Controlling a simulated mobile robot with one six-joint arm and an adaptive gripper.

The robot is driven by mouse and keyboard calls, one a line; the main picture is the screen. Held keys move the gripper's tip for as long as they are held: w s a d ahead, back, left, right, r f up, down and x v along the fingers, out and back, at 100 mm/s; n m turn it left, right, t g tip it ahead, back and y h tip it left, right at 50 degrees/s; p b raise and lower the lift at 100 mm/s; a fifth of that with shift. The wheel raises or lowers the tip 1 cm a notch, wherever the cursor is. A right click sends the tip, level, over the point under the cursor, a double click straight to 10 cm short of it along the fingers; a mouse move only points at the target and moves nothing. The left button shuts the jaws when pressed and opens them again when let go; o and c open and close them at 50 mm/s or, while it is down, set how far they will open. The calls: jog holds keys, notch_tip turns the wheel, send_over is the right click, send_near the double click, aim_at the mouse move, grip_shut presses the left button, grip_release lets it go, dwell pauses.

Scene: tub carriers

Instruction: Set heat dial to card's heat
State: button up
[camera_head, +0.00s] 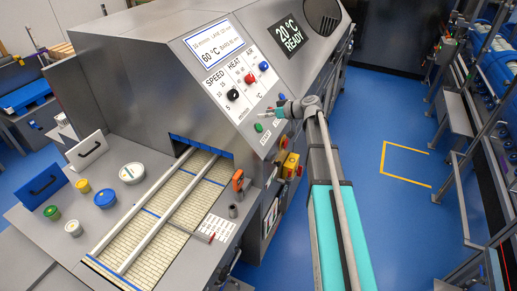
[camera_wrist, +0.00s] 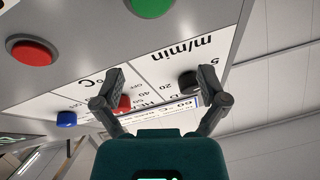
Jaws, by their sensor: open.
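The red heat dial (camera_head: 250,78) sits on the sloped machine panel under the label HEAT, between the black speed dial (camera_head: 232,95) and the blue air dial (camera_head: 263,65). Its pointer is too small to read. The card (camera_head: 213,44) above the dials reads 60 °C in large type. My gripper (camera_head: 281,109) is open and empty, to the right of and below the dials. In the wrist view, the red dial (camera_wrist: 124,102) shows beyond the left finger, partly hidden by it. The black dial (camera_wrist: 188,82) shows by the right finger of my gripper (camera_wrist: 163,85).
A display (camera_head: 289,36) reads 20 °C READY. A green button (camera_head: 258,127) lies below the dials; a large red button (camera_wrist: 32,50) is near in the wrist view. An orange handle (camera_head: 237,180) sticks out by the conveyor (camera_head: 160,205).

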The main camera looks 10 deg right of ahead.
aim_at(253, 146)
jog(key=s+a+f+g+h, duration=0.1)
jog(key=s+f, duration=0.1)
jog(key=s, duration=0.1)
jog(key=s+a+f+m+g+h, duration=0.1)
jog(key=s+f, duration=0.1)
jog(key=s+a+f+m+g+h+b, duration=0.1)
jog(key=s+a+f, duration=0.1)
jog(key=s, duration=0.1)
jog(key=shift+s+a+f, duration=0.1)
jog(key=shift+s+f, duration=0.2)
jog(key=shift+f, duration=0.1)
jog(key=shift+s+a+f+m+h, duration=0.15)
jog(key=shift+s+f+m+h, duration=0.25)
jog(key=shift+s, duration=0.3)
jog(key=shift+f, duration=0.15)
jog(key=s+d+f+m+g+h, duration=0.1)
jog(key=s+f+m+g+h, duration=0.2)
jog(key=s, duration=0.5)
jog(key=s+d+f+m+h, duration=0.1)
jog(key=s+f+m+h, duration=0.15)
jog(key=s+h, duration=0.45)
jog(key=s+f+g+y+b, duration=0.1)
jog(key=s+f+b, duration=0.3)
jog(key=f+b, duration=0.5)
jog(key=shift+y, duration=0.5)
jog(key=shift+s+r, duration=0.1)
